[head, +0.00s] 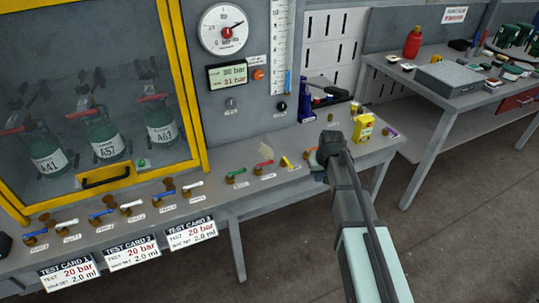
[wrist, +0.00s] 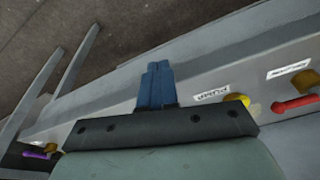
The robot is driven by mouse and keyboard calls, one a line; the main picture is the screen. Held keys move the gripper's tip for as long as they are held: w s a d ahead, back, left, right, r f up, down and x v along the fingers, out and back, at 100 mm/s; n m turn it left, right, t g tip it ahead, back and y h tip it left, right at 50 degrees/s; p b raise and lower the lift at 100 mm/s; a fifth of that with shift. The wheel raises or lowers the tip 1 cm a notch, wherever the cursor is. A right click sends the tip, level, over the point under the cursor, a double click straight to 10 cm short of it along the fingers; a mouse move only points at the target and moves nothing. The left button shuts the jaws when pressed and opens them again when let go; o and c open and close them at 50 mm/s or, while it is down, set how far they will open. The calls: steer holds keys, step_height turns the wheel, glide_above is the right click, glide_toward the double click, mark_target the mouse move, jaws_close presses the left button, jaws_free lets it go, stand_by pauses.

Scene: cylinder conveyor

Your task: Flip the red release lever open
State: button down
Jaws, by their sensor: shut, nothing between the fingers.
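A small red lever (head: 264,163) on a brass valve sits on the front ledge of the grey bench, between a green lever (head: 236,171) and a yellow lever (head: 287,161). In the wrist view the red lever (wrist: 297,104) is at the right edge, beside a white label too blurred to read. My gripper (head: 319,176) is at the bench's front edge, right of the yellow lever and apart from the red one. In the wrist view its blue fingers (wrist: 157,80) are together and empty. The arm hides part of the ledge.
A yellow-framed cabinet (head: 201,100) holds several green cylinders. Several blue and white levers line the ledge at left, above test cards (head: 132,252). A yellow box (head: 363,128) and purple lever (head: 390,132) are at right. A second bench (head: 400,89) stands behind; floor is clear between.

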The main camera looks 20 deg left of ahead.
steer(key=a+r+n, duration=0.1)
steer(key=a+r, duration=0.6)
steer(key=a, duration=0.3)
steer(key=w+a+r+n+y, duration=0.1)
steer(key=a+r+n, duration=0.1)
steer(key=a+r, duration=0.4)
steer(key=a, duration=0.4)
steer(key=shift+w+r+t, duration=0.15)
steer(key=shift+r+t, duration=0.15)
steer(key=shift+r, duration=0.05)
steer(key=x, duration=1)
steer(key=shift+w+a+f, duration=0.1)
steer(key=shift+a+f, duration=0.05)
steer(key=shift+s+d, duration=1)
steer(key=shift+s, duration=0.05)
steer(key=shift+s+d+f, duration=0.25)
steer(key=shift+s+d, duration=0.2)
steer(key=shift+d, duration=0.1)
